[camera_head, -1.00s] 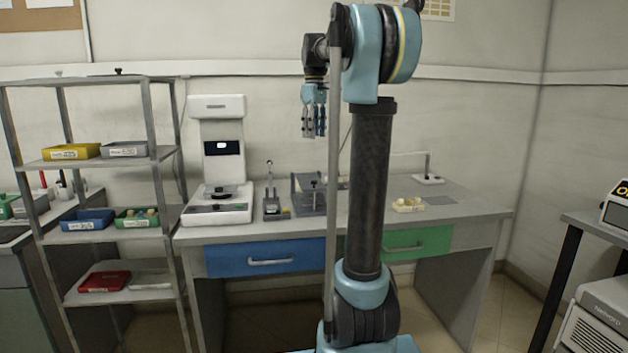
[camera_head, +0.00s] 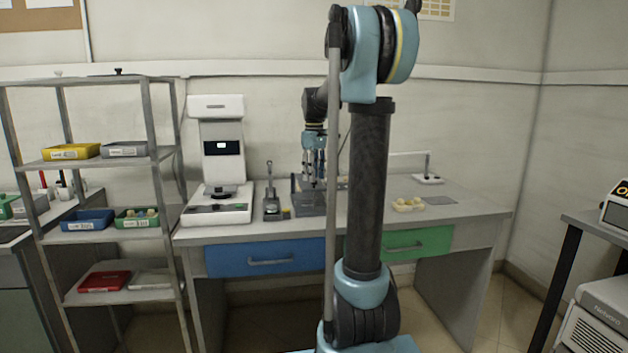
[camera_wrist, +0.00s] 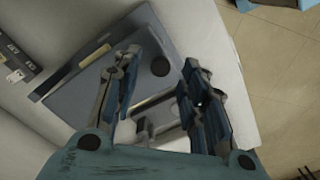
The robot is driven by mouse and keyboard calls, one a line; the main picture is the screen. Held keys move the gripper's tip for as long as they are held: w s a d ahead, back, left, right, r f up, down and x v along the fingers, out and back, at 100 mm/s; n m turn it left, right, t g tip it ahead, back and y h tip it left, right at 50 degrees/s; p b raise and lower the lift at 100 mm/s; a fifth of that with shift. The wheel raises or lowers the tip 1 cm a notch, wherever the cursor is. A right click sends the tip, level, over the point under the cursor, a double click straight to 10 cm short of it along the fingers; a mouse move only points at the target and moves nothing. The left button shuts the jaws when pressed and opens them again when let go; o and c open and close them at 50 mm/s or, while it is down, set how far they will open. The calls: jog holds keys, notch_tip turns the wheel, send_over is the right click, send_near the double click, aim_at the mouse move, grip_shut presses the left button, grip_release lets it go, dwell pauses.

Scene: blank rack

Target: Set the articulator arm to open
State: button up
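A grey-blue device with a flat base (camera_head: 309,209), which looks like the articulator, stands on the bench below my gripper (camera_head: 314,180).
A small lever device (camera_head: 271,203) stands close left of it, then a white machine (camera_head: 217,208). Yellowish pieces (camera_head: 408,204) and a white stand (camera_head: 428,180) are at right. A shelf rack (camera_head: 152,110) stands left of the bench (camera_head: 470,207).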

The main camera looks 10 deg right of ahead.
jog(key=shift+f, duration=0.9)
grip_shut()
jog(key=shift+r, duration=0.15)
